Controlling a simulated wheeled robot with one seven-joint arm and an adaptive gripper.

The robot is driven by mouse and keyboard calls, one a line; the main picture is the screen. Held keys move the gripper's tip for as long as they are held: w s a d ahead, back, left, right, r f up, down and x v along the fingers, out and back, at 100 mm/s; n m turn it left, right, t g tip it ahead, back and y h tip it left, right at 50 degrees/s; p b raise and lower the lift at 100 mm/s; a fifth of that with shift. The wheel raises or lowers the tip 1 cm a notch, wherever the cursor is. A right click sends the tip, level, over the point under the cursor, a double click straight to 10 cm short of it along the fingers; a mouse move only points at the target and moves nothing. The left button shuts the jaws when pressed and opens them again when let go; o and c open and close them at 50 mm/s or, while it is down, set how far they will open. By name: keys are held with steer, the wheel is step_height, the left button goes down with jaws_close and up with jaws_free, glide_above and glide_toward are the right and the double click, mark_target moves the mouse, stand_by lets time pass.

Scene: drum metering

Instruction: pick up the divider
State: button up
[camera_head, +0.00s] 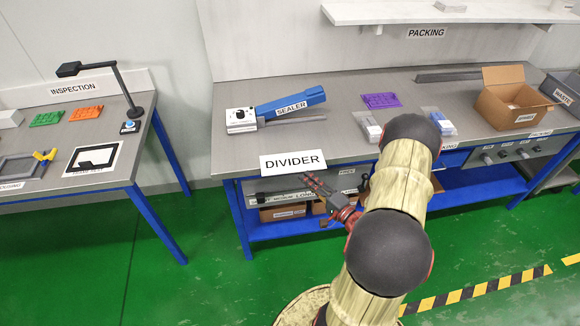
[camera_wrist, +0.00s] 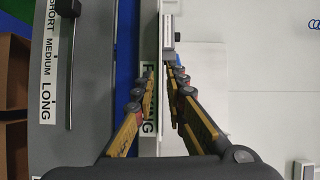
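A white plate lettered DIVIDER (camera_head: 292,161) lies at the front edge of the grey bench in the head view. I cannot single out a separate divider piece apart from this plate. My gripper (camera_head: 312,184) is just below and right of the plate, in front of the bench edge, pointing left. In the wrist view its two fingers (camera_wrist: 160,72) stand apart with a narrow gap. A pale strip with partly hidden lettering (camera_wrist: 149,126) shows behind the gap; I see nothing clearly clamped. My arm hides part of the bench front.
A grey panel marked SHORT, MEDIUM, LONG (camera_wrist: 88,120) is close left in the wrist view. The inspection table (camera_head: 60,140) is at left; green floor between is clear.

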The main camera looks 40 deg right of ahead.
mark_target(292, 170)
steer(key=shift+m, duration=0.3)
steer(key=w, duration=0.2)
steer(key=w+b, duration=0.1)
steer(key=w, duration=0.1)
steer(key=w+a+b, duration=0.1)
steer(key=w, duration=0.2)
steer(key=shift+f, duration=0.1)
steer(key=shift+w+d+b, duration=0.15)
steer(key=shift+w+b, duration=0.15)
steer(key=shift+w, duration=0.15)
steer(key=shift+c, duration=0.5)
jaws_close()
